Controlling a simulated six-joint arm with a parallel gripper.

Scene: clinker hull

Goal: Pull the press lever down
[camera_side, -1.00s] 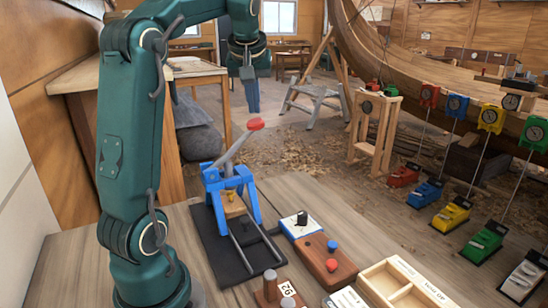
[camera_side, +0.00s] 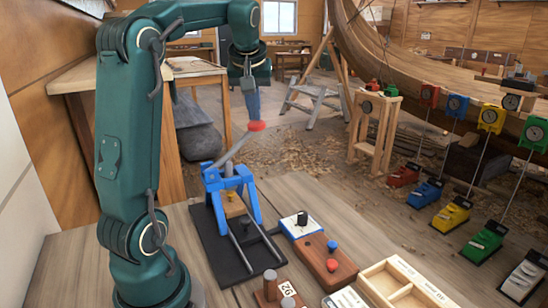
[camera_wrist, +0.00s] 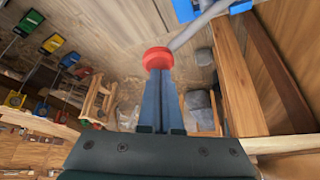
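The press has a blue frame (camera_side: 212,180) on a dark base plate (camera_side: 222,250). Its grey lever (camera_side: 232,151) slants up to a red knob (camera_side: 256,126), which stands clear above the bench. My gripper (camera_side: 254,118) points down with its fingertips right at the top of the knob; they look to be touching it. In the wrist view, the two blue fingers (camera_wrist: 158,72) lie close together and end at the red knob (camera_wrist: 157,58), with the grey lever (camera_wrist: 198,24) running to the upper right. The fingers look shut, with the knob beyond their tips rather than between them.
A white-and-blue box with a black knob (camera_side: 302,219), a wooden block with blue and red buttons (camera_side: 330,264) and a wooden tray (camera_side: 392,264) stand right of the press. Short posts (camera_side: 272,284) stand in front. Space around the lever looks clear.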

